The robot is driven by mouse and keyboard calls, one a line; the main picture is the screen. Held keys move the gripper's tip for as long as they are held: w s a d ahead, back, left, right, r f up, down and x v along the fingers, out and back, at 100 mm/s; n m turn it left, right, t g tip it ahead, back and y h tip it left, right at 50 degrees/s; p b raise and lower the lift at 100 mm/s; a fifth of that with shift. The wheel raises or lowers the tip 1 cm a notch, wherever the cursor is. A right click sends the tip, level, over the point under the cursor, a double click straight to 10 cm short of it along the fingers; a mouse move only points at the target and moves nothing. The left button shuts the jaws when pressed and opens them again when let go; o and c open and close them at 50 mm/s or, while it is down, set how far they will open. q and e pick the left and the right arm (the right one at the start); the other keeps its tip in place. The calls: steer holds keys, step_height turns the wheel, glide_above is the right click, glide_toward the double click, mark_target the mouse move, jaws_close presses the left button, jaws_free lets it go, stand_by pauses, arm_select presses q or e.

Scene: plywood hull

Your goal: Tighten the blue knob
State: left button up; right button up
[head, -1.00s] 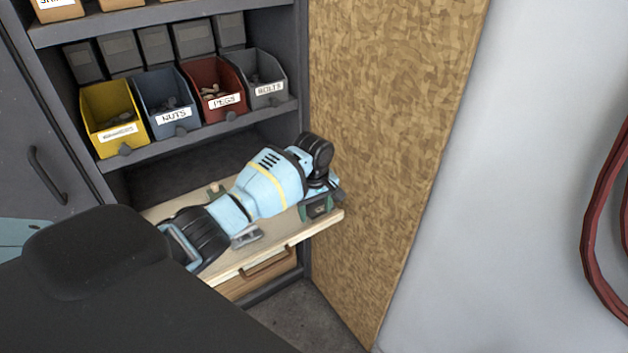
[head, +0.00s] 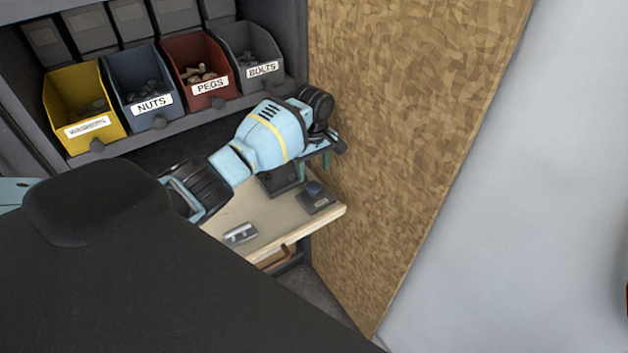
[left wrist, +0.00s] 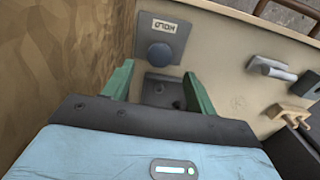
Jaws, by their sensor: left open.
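The blue knob (head: 314,187) sits on a small dark plate (head: 322,204) with a light label, near the right end of the pale wooden board. In the left wrist view the knob (left wrist: 160,54) shows as a round dark-blue cap just beyond the fingertips. My left gripper (head: 312,168) has green fingers and is above the board, just behind the knob in the head view. In the left wrist view the gripper (left wrist: 158,70) is open and empty, its fingers apart on either side below the knob, not visibly touching it. My right gripper is not in view.
A plywood panel (head: 400,130) stands close to the right of my left gripper. Yellow, blue, red and grey bins (head: 252,60) sit on a shelf behind the arm. A small metal fitting (head: 240,234) is on the board (head: 290,228). A dark shape covers the lower left.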

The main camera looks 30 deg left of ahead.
mark_target(313, 186)
arm_select(q)
step_height(313, 186, down, 6)
steer(key=shift+r+b, duration=0.1)
steer(key=shift+b, duration=0.35)
steer(key=c, duration=1)
